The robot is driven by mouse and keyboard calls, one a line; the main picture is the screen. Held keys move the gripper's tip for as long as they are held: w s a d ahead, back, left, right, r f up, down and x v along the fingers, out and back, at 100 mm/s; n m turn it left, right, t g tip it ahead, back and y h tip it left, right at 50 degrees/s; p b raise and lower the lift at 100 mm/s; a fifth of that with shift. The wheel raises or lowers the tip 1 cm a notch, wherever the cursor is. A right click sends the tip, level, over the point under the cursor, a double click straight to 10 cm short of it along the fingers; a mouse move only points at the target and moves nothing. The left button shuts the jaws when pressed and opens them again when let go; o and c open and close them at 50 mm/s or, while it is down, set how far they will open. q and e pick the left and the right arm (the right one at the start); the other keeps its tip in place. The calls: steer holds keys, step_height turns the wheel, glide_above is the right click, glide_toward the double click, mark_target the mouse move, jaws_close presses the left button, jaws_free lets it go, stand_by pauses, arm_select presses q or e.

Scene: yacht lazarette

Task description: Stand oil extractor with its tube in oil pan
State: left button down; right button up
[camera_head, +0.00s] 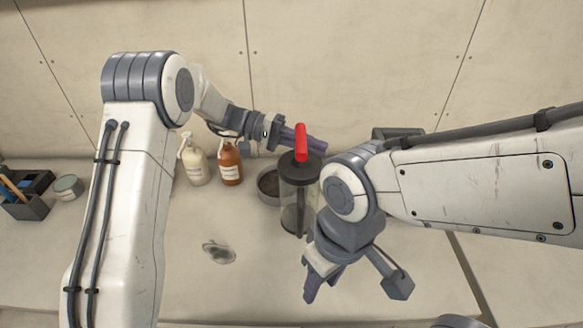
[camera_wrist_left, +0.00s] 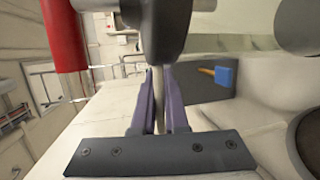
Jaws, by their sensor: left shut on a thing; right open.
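The oil extractor (camera_head: 291,207) is a clear cylinder with a black top and a red handle (camera_head: 301,142). It looks upright; I cannot tell whether its base touches the counter. The oil pan (camera_head: 267,187) is a dark round pan just left of and behind it, partly hidden by it. My left gripper (camera_head: 316,142) is behind the red handle. In the left wrist view its purple fingers (camera_wrist_left: 158,105) are shut on a thin pale rod below a dark part of the extractor (camera_wrist_left: 162,25). The tube's end is not visible. My right gripper (camera_head: 312,285) is open and empty, in front of the extractor.
A cream bottle (camera_head: 196,165) and a brown bottle (camera_head: 230,165) stand left of the pan. A small tin (camera_head: 68,187) and a dark organiser (camera_head: 27,197) are at far left. The front left counter is clear.

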arm_select(q)
steer(key=w+a+f+p, duration=0.2)
steer(key=a+f+p, duration=0.1)
steer(key=a+f, duration=0.2)
step_height(320, 180, down, 2)
steer(key=shift+w+f, duration=0.2)
steer(key=shift+w, duration=0.1)
steer(key=c, duration=0.9)
jaws_free()
steer(key=shift+c, duration=0.2)
steer(key=shift+a, duration=0.1)
steer(key=b+v, duration=0.4)
steer(key=v, duration=0.8)
steer(key=shift+b, duration=0.35)
